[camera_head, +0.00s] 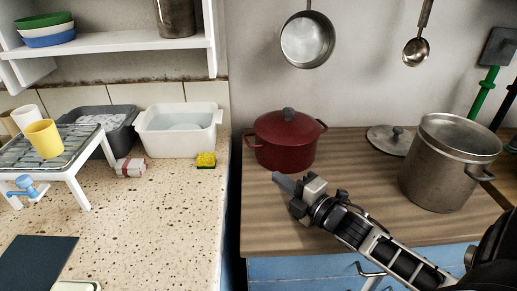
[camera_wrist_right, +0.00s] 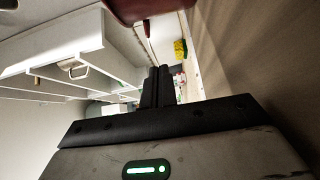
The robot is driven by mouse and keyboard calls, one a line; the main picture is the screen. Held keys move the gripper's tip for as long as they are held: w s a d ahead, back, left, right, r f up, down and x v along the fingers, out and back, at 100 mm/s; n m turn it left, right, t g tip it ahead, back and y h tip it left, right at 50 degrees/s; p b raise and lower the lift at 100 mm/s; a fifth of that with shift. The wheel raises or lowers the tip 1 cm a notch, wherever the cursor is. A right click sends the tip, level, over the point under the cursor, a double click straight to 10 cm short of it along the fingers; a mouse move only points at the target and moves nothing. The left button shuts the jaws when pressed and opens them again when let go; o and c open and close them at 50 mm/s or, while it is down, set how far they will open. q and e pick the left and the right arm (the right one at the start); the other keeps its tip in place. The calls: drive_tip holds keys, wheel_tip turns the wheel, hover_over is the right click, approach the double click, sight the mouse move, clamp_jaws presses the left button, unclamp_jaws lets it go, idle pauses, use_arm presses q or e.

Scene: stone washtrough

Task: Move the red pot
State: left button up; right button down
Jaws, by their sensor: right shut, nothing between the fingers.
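The red pot (camera_head: 284,142), with a lid, a dark knob and two side handles, stands upright on the wooden counter near its left edge. My right gripper (camera_head: 277,178) is shut and empty, in front of the pot in the head view. In the right wrist view the shut fingers (camera_wrist_right: 158,85) point toward the upper middle, and part of the dark red pot (camera_wrist_right: 135,8) shows at the top edge. I cannot tell from the pictures whether the fingers touch the pot. My left gripper is not in view.
A large steel pot (camera_head: 440,175) stands at the right on the wooden counter (camera_head: 350,145), with a loose lid (camera_head: 390,138) behind it. A gap separates this counter from the speckled stone top (camera_head: 170,220), which holds a white basin (camera_head: 180,146) and yellow sponge (camera_head: 206,160).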

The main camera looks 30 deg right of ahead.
sight(283, 155)
drive_tip(key=w, duration=0.3)
drive_tip(key=w+a, duration=0.1)
drive_tip(key=w, duration=0.6)
drive_tip(key=shift+a+r, duration=0.15)
drive_tip(key=shift+a, duration=0.15)
drive_tip(key=d, duration=0.1)
drive_tip(key=s+d, duration=0.1)
drive_tip(key=shift+d+p, duration=0.35)
drive_tip(key=shift+d, duration=0.05)
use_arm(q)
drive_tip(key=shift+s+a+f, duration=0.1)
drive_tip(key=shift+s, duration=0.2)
use_arm(e)
drive_tip(key=shift+s+d, duration=0.1)
drive_tip(key=shift+d, duration=0.5)
drive_tip(key=shift+d, duration=0.15)
drive_tip(key=d, duration=0.3)
drive_tip(key=shift+s+d, duration=0.2)
drive_tip(key=shift+s, duration=0.1)
